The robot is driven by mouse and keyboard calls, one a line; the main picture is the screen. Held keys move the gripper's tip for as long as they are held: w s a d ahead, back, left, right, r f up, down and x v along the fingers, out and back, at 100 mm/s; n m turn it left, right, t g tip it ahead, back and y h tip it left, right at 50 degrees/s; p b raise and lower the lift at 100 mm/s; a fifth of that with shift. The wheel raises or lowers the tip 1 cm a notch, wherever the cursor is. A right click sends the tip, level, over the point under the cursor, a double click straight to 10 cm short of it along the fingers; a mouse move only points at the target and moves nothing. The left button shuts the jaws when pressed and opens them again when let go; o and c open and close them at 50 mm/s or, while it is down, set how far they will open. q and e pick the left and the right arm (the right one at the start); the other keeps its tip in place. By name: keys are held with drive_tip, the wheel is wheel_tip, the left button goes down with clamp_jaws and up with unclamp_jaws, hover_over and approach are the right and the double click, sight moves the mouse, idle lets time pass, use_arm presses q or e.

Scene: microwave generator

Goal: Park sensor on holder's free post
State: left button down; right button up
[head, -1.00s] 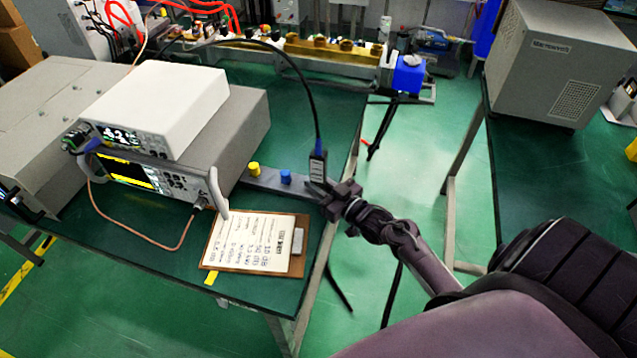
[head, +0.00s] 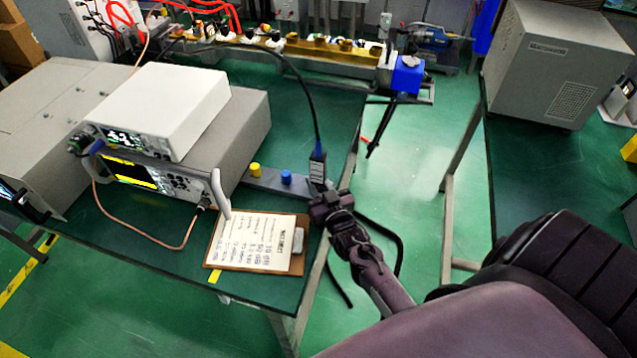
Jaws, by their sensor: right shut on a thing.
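The sensor (head: 317,168) is a small dark upright block with a pale label and a blue top, where a black cable leaves it. My right gripper (head: 322,198) is shut on its lower part, at the right end of the holder. The holder (head: 270,181) is a grey bar on the table with a yellow post (head: 255,169) and a blue post (head: 286,177). The gripper hides the sensor's bottom and the bar's end, so I cannot tell whether the sensor touches the holder. My left gripper is not in view.
A clipboard (head: 215,258) with a written sheet lies just in front of the holder. Stacked instruments (head: 170,105) stand to the left. The black cable (head: 304,85) arches to the back. Green floor lies right of the table edge.

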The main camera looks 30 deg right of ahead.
drive_tip(key=o, duration=0.9)
drive_tip(key=shift+o, duration=0.2)
drive_tip(key=shift+s, duration=0.15)
drive_tip(key=shift+s+a+f, duration=0.1)
drive_tip(key=shift+s, duration=0.2)
drive_tip(key=s+a+b, duration=0.1)
drive_tip(key=s, duration=0.5)
drive_tip(key=shift+s, duration=0.4)
drive_tip(key=shift+a, duration=0.1)
